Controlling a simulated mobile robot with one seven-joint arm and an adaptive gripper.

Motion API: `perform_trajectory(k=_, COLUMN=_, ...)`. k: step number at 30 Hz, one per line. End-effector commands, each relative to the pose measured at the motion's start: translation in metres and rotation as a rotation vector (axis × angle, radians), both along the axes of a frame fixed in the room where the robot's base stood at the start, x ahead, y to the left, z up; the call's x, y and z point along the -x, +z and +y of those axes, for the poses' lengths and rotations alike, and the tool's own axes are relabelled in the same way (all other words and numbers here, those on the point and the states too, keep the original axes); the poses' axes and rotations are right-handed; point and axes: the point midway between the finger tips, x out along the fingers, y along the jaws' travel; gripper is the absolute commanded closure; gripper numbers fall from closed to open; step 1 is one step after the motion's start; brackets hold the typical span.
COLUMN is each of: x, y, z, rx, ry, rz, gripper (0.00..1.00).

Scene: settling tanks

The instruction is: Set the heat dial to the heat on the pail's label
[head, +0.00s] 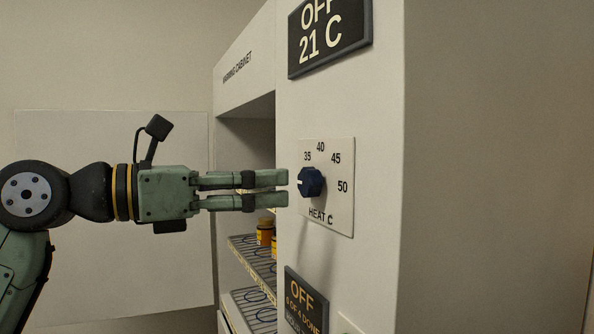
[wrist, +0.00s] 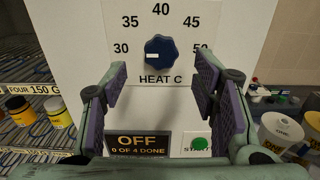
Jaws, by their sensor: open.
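The heat dial (head: 311,182) is a dark blue lobed knob on a white plate marked HEAT C, on the cabinet's front. In the wrist view the dial (wrist: 161,51) has its white mark at the left, slightly low, near 30. The plate's numbers run from 30 to 50. My gripper (head: 286,188) is open and level, its fingertips just short of the dial. In the wrist view its fingers (wrist: 160,72) stand apart on either side, below the dial, holding nothing.
The upper display (head: 328,30) reads OFF, 21 C. A lower display (wrist: 140,146) reads OFF, 0 OF 4 DONE, beside a green START button (wrist: 200,144). The warming cabinet's open shelves (head: 255,250) hold orange jars. More containers stand at the wrist view's right.

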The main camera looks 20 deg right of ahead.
Motion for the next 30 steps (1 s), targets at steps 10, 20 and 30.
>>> perform_trajectory(k=10, x=-0.009, y=0.002, z=-0.053, rx=0.001, ry=-0.003, rz=0.001, gripper=0.46)
perform_trajectory(k=20, x=-0.011, y=0.0, z=-0.061, rx=0.003, ry=-0.001, rz=0.0, gripper=0.46)
perform_trajectory(k=30, x=-0.011, y=0.001, z=-0.06, rx=0.003, ry=-0.002, rz=0.0, gripper=0.64)
